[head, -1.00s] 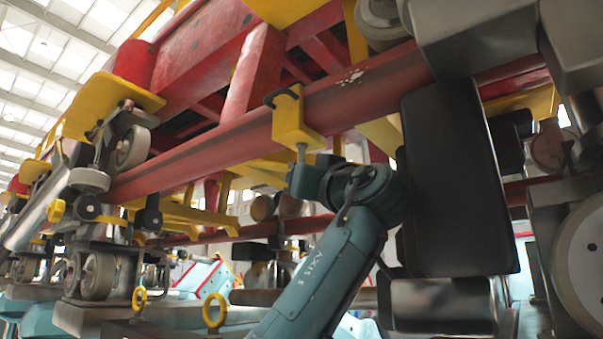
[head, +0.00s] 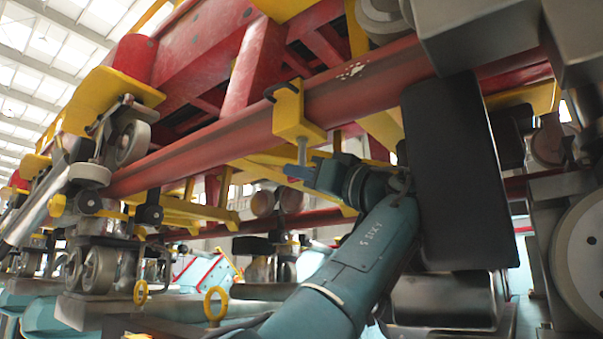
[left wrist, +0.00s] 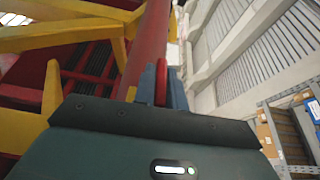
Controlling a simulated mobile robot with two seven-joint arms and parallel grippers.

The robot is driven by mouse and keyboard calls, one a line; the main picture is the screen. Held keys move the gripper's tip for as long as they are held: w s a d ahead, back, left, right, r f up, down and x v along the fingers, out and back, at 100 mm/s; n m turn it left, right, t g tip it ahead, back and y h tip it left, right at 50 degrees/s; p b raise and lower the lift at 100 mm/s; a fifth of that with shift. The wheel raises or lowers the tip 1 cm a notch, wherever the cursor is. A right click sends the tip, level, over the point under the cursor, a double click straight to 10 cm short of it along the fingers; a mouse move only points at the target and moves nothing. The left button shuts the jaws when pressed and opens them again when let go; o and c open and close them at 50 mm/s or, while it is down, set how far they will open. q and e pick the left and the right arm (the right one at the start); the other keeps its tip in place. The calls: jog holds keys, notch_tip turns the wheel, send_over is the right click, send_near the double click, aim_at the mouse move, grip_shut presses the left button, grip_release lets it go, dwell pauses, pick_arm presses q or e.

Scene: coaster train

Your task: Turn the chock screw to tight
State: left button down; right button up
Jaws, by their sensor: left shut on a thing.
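The yellow chock (head: 292,112) hangs on the red rail (head: 225,128), with a dark hook over the rail's top. Its grey chock screw (head: 302,150) points down from the yellow block. My left gripper (head: 298,171) comes in from the right and below, with its blue fingers shut at the screw's lower end. The fingers cover that end. In the left wrist view, my left gripper (left wrist: 165,88) shows a narrow red piece (left wrist: 161,82) at its fingers; I cannot tell whether it belongs to the screw. My right gripper is not in view.
The red and yellow coaster frame (head: 200,75) fills the space above. Wheel assemblies (head: 100,265) stand at the left. A large black panel (head: 460,170) and a big wheel (head: 580,250) crowd the right, close to my arm. Yellow rings (head: 215,305) stand below.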

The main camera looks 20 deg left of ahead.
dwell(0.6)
pick_arm(q)
jog(key=c, duration=1.5)
grip_release()
jog(key=shift+f, duration=0.15)
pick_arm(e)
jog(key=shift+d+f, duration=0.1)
